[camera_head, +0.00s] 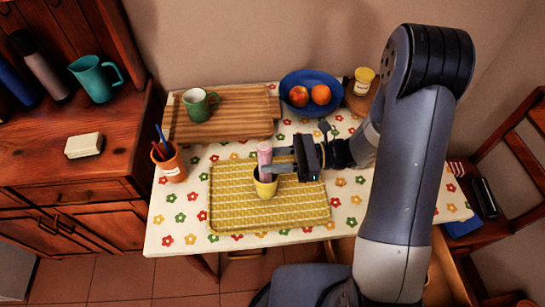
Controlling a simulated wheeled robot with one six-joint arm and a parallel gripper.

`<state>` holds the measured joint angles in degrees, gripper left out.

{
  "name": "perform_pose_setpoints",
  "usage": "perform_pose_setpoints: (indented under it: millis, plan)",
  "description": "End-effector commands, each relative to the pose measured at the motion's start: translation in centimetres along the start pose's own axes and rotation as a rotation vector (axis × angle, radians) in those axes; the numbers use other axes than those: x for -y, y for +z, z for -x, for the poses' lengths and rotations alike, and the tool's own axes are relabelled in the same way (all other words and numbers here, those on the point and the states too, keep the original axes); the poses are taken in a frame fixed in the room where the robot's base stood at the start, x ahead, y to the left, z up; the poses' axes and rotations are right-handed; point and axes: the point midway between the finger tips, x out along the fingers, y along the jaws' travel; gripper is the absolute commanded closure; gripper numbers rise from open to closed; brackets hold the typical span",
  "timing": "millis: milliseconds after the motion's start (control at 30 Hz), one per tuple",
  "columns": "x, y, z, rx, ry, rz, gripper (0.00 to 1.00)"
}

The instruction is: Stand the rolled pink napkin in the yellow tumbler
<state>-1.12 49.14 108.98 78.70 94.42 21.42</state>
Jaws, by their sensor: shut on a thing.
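The rolled pink napkin (265,154) is upright, with its upper part showing above the yellow tumbler (264,187). The tumbler stands on a yellow patterned tray (230,208) on the table. My gripper (270,163) reaches in from the right and is shut on the napkin, just above the tumbler's rim. The fingers cover the napkin's lower part. I cannot tell how far its lower end goes into the tumbler.
Behind are a striped wooden board (240,107) with a green mug (198,104) and a blue bowl (303,82) of fruit. The tray's right part is clear.

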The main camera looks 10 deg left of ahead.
Motion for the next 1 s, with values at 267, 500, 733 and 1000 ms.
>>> perform_pose_setpoints:
  millis: [267, 500, 733, 1000]
  plan:
    - [0.01, -0.30, 0.00, 0.000, 0.000, 0.000, 0.93]
    - [0.00, -0.30, 0.00, 0.000, 0.000, 0.000, 0.59]
    - [0.00, -0.30, 0.00, 0.000, 0.000, 0.000, 0.46]
    - [0.07, -0.31, 0.67, 0.000, -0.002, 0.000, 0.46]
